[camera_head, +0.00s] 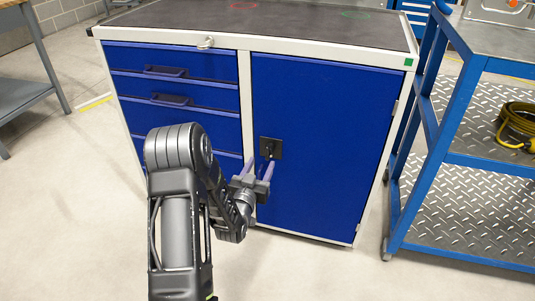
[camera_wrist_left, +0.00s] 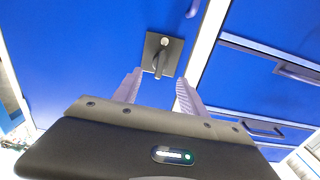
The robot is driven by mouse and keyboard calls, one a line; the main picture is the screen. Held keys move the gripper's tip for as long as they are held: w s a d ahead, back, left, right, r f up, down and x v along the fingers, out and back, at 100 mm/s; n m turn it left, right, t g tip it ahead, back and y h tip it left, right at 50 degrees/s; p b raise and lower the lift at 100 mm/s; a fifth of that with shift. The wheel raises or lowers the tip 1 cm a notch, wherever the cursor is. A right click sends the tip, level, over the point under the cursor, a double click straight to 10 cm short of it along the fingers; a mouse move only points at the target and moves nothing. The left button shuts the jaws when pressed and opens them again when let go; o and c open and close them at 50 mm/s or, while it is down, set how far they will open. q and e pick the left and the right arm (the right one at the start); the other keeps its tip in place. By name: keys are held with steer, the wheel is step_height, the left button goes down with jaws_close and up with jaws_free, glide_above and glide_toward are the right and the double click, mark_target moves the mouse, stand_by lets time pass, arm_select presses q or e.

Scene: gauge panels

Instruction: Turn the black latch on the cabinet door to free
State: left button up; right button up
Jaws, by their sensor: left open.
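The black latch (camera_head: 270,149) sits on a dark square plate on the left side of the blue cabinet door (camera_head: 318,140). In the left wrist view the latch (camera_wrist_left: 160,60) points roughly along the gripper, with a light round spot at its pivot. My left gripper (camera_head: 260,168) is open, its two purple fingers pointing at the latch. In the left wrist view the fingertips of the gripper (camera_wrist_left: 157,78) are on either side of the latch's free end, just short of it or around it; I cannot tell which. The right gripper is not in view.
Blue drawers (camera_head: 172,75) with dark handles are left of the door. The cabinet's dark top (camera_head: 270,22) has a light rim. A blue cart (camera_head: 470,160) with metal shelves and a coiled yellow cable (camera_head: 520,125) stands at right. A workbench (camera_head: 25,90) is at far left.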

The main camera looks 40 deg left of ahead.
mark_target(267, 153)
arm_select(q)
steer(key=b+x, duration=0.1)
steer(key=x, duration=0.6)
steer(key=shift+w, duration=0.35)
steer(key=shift+c, duration=0.4)
jaws_close()
